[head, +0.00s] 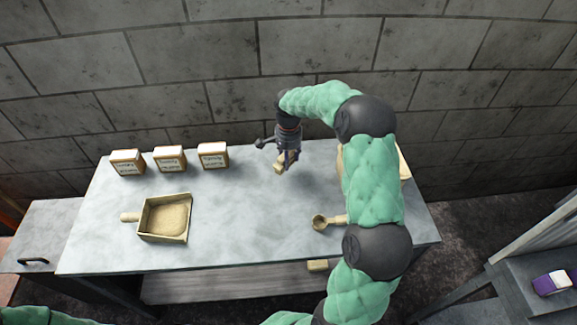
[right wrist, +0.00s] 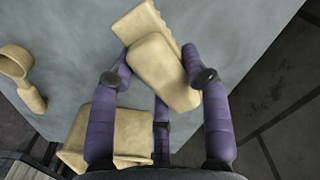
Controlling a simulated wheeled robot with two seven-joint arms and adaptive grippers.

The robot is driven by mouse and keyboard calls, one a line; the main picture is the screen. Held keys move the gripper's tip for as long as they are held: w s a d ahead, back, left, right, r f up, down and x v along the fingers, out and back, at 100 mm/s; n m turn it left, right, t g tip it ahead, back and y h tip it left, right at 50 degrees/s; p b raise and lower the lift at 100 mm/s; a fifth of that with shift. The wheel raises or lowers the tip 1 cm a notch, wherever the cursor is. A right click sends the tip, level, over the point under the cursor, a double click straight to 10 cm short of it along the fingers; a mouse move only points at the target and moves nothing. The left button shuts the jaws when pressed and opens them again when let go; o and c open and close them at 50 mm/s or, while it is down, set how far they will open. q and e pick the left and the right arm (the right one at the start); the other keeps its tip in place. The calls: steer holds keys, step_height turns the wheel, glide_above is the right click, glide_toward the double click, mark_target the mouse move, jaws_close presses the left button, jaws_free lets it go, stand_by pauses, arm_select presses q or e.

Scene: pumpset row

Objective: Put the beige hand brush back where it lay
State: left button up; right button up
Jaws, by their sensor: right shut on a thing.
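The beige hand brush (right wrist: 165,72) is held between the purple fingers of my right gripper (right wrist: 160,72) in the right wrist view. Its ridged end points away from the palm. In the head view my right gripper (head: 287,160) is over the back middle of the grey table, with a small part of the brush (head: 279,168) showing under it. I cannot tell whether the brush touches the table. My left gripper is out of view; only a bit of my left arm shows at the bottom left.
A beige dustpan (head: 165,218) lies on the table's left, with three labelled boxes (head: 170,159) behind it. A beige scoop (head: 322,222) lies right of centre. A beige container (head: 404,168) is partly hidden behind my right arm. The table's middle is clear. A block wall (head: 230,95) stands behind.

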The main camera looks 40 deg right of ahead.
steer(key=shift+w+d+f, duration=0.2)
steer(key=shift+w+f, duration=0.05)
steer(key=shift+f, duration=0.15)
step_height(320, 180, down, 4)
steer(key=shift+w+d+r+b, duration=0.15)
steer(key=shift+r+b, duration=0.1)
steer(key=shift+b, duration=1)
steer(key=shift+r, duration=0.1)
steer(key=o, duration=1.2)
step_height(320, 180, up, 12)
steer(key=p, duration=0.5)
